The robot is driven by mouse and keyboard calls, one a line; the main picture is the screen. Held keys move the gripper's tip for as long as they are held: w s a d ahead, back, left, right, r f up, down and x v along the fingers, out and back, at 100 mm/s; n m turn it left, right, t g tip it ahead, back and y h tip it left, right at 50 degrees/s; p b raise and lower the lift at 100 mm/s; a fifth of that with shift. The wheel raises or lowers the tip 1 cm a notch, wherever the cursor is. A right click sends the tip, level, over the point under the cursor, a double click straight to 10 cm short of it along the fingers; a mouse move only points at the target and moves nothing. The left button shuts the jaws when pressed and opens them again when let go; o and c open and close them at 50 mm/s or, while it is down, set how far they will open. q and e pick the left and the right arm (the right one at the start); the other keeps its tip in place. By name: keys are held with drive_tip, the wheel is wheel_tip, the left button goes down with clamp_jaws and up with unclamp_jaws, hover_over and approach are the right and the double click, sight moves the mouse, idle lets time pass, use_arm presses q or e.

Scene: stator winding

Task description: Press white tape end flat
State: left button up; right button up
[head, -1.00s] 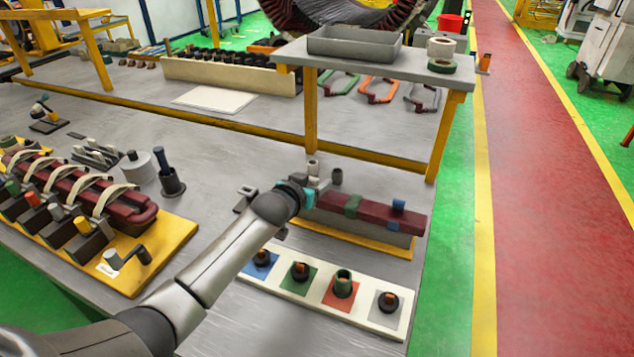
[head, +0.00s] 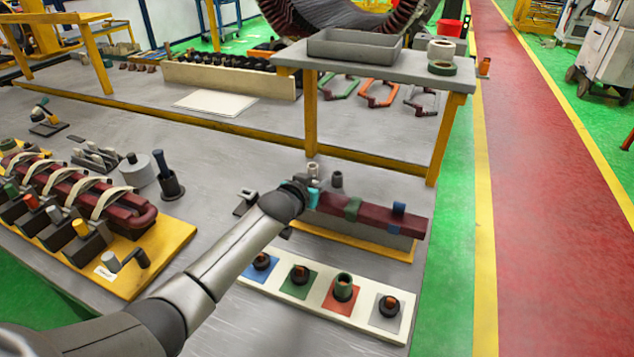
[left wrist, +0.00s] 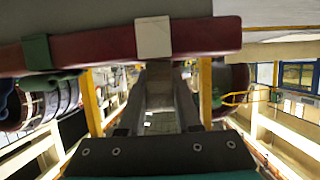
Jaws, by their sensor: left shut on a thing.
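The dark red wrapped bar (head: 375,212) lies on a grey block, with a green band (head: 353,208) and a blue band (head: 398,208) around it. In the left wrist view the bar (left wrist: 100,47) crosses the top, with the white tape (left wrist: 153,37) around it and the green band (left wrist: 37,52) to the left. My left gripper (head: 312,190) is at the bar's left end in the head view. In the left wrist view its fingers (left wrist: 160,75) are close together and reach the white tape. The exact contact is hidden. My right gripper is not in view.
A cream board (head: 322,300) with several coloured squares lies in front of the bar. A raised grey shelf (head: 400,68) on yellow legs stands behind it. A yellow fixture (head: 165,245) with another wrapped bar is at left. The grey table between them is mostly clear.

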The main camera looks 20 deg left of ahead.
use_arm(q)
clamp_jaws()
drive_tip(key=shift+f+b, duration=0.15)
drive_tip(key=shift+b, duration=0.15)
drive_tip(key=t+b, duration=0.1)
drive_tip(key=b, duration=0.1)
drive_tip(key=t+b, duration=0.2)
drive_tip(key=shift+s+f+b, duration=0.1)
drive_tip(key=shift+s+b, duration=0.25)
drive_tip(key=shift+b, duration=0.05)
drive_tip(key=shift+s+r+t+b, duration=0.1)
drive_tip(key=shift+r+t+b, duration=0.1)
drive_tip(key=shift+t+b, duration=0.35)
